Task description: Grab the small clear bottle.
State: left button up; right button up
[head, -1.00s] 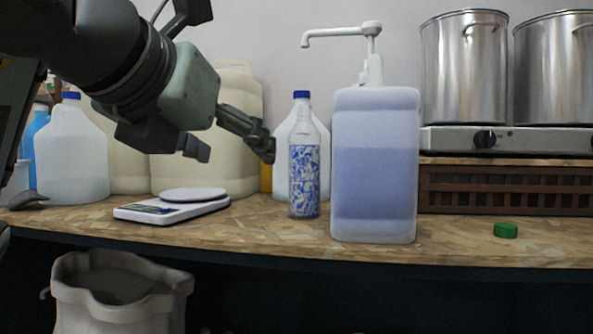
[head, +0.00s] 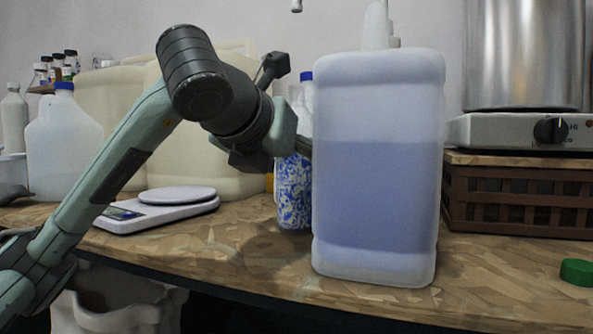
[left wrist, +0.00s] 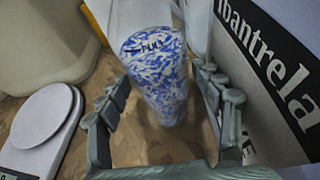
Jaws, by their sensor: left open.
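In the left wrist view, the bottle's patterned label (left wrist: 157,75) shows between the two open fingers (left wrist: 163,105), with gaps on both sides. I cannot tell how far it reaches between them. My right gripper is not in view.
A white scale (head: 160,208) lies left of the bottle, with jugs (head: 64,150) behind it. The pump jug stands close on the right. A brown crate (head: 515,202) bears a hotplate and a steel pot (head: 525,55). A green cap (head: 577,272) lies at the right.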

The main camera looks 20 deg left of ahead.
pick_arm(q)
jog(key=shift+x, duration=1.05)
jog(key=c, duration=1.2)
jog(key=shift+r, duration=0.1)
jog(key=shift+c, duration=1)
jog(key=shift+a, duration=0.1)
